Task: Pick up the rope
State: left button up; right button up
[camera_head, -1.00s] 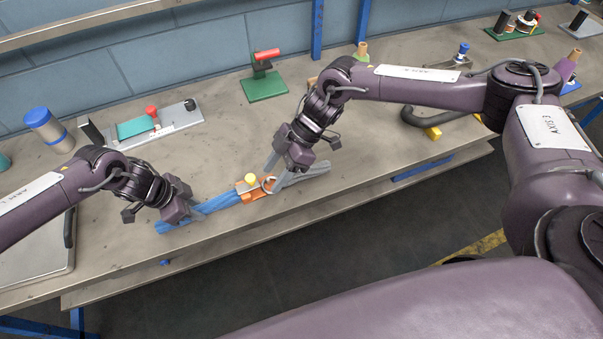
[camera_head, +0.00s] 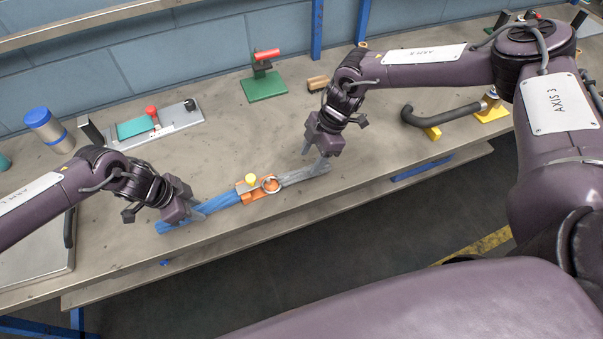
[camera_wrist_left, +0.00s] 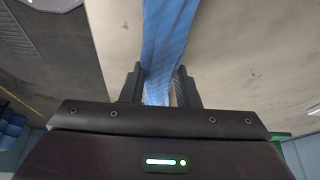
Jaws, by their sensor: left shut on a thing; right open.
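The rope's blue length (camera_head: 222,202) lies along the front part of the workbench, running into an orange holder (camera_head: 256,193) with a yellow knob and a metal ring. A grey length (camera_head: 298,177) comes out of the holder's right side. My left gripper (camera_head: 192,214) is shut on the blue length, left of the holder; in the left wrist view the blue length (camera_wrist_left: 168,40) runs between the two fingers. My right gripper (camera_head: 318,160) is open, at the right part of the grey length. Whether its fingers touch or straddle that length is hard to tell.
A green stand with a red handle (camera_head: 266,77), a plate with a teal pad (camera_head: 150,125) and a blue-capped cylinder (camera_head: 48,130) stand further back. A dark curved pipe (camera_head: 440,112) lies at the right. The bench's front edge is close below the rope.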

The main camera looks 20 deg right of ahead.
aim_at(303, 171)
jog(key=x, duration=0.5)
jog(key=shift+s+a, duration=0.15)
jog(key=shift+a, duration=0.1)
jog(key=shift+c, duration=0.2)
grip_shut()
pick_arm(q)
jog(key=o, duration=1.1)
pick_arm(e)
notch_tip(303, 171, up, 10)
pick_arm(q)
jog(key=v, duration=1.2)
